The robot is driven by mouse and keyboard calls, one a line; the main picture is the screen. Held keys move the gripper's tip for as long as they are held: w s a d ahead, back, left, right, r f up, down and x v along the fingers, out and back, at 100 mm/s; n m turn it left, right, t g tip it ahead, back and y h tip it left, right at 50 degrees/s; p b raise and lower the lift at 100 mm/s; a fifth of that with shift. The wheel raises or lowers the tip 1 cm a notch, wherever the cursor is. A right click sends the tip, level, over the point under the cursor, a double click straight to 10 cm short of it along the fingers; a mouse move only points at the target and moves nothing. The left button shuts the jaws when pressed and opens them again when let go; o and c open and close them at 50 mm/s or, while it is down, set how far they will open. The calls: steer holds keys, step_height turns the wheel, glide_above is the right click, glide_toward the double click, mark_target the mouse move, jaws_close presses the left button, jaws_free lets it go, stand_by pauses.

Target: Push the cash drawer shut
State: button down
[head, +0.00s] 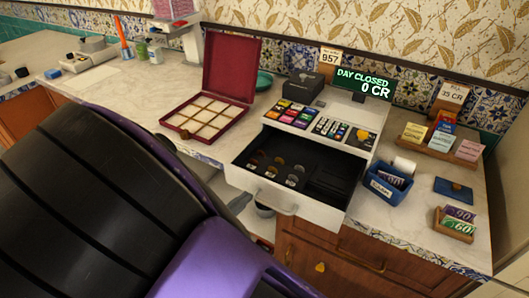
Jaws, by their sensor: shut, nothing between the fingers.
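The cash drawer (246,184) stands open in the head view, pulled out toward me from the white cash register (352,141). Its front is white with a handle (278,207), and its dark tray holds several coins at the left. The display above reads "DAY CLOSED 0 CR". My gripper (240,204) shows only as a small grey tip beyond my purple and black arm, close to the left end of the drawer front. It appears shut and empty. Most of it is hidden by the arm, and I cannot tell whether it touches the drawer.
An open red box (207,118) with compartments stands left of the register. A blue bin (386,187), a blue card holder (454,190) and wooden card racks (453,225) are at the right. Wooden cabinets (335,262) are below the marble counter (409,222). My arm covers the lower left.

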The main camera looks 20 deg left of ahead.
mark_target(284, 156)
steer(key=shift+w+d, duration=0.1)
steer(key=shift+w, duration=0.65)
steer(key=w+d+b, duration=0.1)
steer(key=w, duration=0.5)
steer(key=w+d+b, duration=0.1)
steer(key=w, duration=0.5)
steer(key=w+d+b, duration=0.1)
steer(key=w, duration=0.5)
steer(key=shift+w+d, duration=0.2)
steer(key=shift+d, duration=0.2)
steer(key=shift+w+d+r, duration=0.1)
steer(key=shift+w, duration=0.3)
steer(key=shift+w+r, duration=0.1)
